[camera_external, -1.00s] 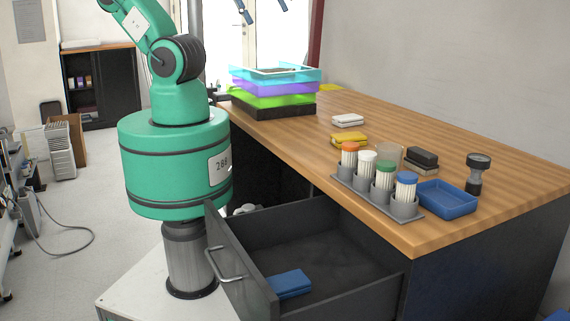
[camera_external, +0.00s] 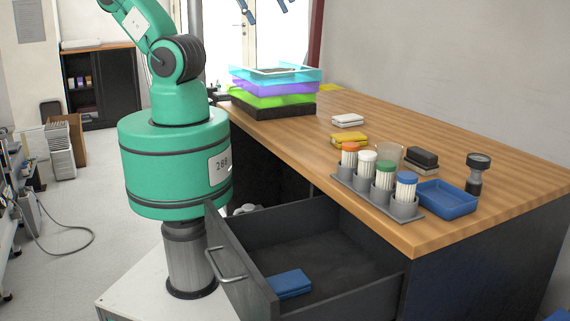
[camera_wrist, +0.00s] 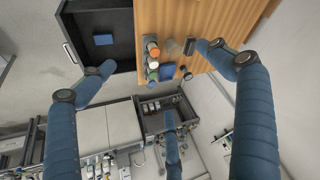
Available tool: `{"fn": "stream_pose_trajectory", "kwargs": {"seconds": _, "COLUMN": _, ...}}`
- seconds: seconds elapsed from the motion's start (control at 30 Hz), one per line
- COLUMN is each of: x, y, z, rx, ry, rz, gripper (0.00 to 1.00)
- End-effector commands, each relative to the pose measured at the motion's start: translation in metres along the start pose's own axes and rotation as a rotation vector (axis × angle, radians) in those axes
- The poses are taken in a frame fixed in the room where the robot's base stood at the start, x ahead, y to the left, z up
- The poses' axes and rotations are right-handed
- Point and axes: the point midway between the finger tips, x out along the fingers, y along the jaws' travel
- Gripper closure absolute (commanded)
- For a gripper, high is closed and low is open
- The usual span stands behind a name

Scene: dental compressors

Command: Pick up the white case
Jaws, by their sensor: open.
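The white case (camera_external: 348,120) is a small, flat, light box lying on the wooden counter, behind the yellow case and in front of the stack of trays. I cannot make it out in the wrist view. My gripper (camera_external: 267,14) shows only as fingertips at the top edge of the external view, high above the counter. In the wrist view its blue fingers (camera_wrist: 160,76) are spread wide with nothing between them.
Colored stacked trays (camera_external: 275,90) stand at the counter's far end. A yellow case (camera_external: 349,139), a black case (camera_external: 422,156), a rack of capped tubes (camera_external: 375,189) and a blue tray (camera_external: 447,199) are nearer. The open drawer (camera_external: 330,262) holds a blue case (camera_external: 289,284).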

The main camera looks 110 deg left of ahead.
Motion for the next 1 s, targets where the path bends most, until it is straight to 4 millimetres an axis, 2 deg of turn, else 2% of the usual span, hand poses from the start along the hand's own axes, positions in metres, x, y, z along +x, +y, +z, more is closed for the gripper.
{"fn": "stream_pose_trajectory", "kwargs": {"seconds": 0.27, "x": 0.004, "y": -0.006, "z": -0.008, "rx": -0.021, "ry": -0.013, "rz": -0.01, "gripper": 0.09}}
{"fn": "stream_pose_trajectory", "kwargs": {"seconds": 0.47, "x": 0.018, "y": -0.026, "z": -0.029, "rx": -0.082, "ry": -0.054, "rz": -0.036, "gripper": 0.09}}
{"fn": "stream_pose_trajectory", "kwargs": {"seconds": 0.67, "x": 0.043, "y": -0.063, "z": -0.057, "rx": -0.176, "ry": -0.114, "rz": -0.072, "gripper": 0.09}}
{"fn": "stream_pose_trajectory", "kwargs": {"seconds": 1.0, "x": 0.1, "y": -0.144, "z": -0.089, "rx": -0.353, "ry": -0.218, "rz": -0.128, "gripper": 0.09}}
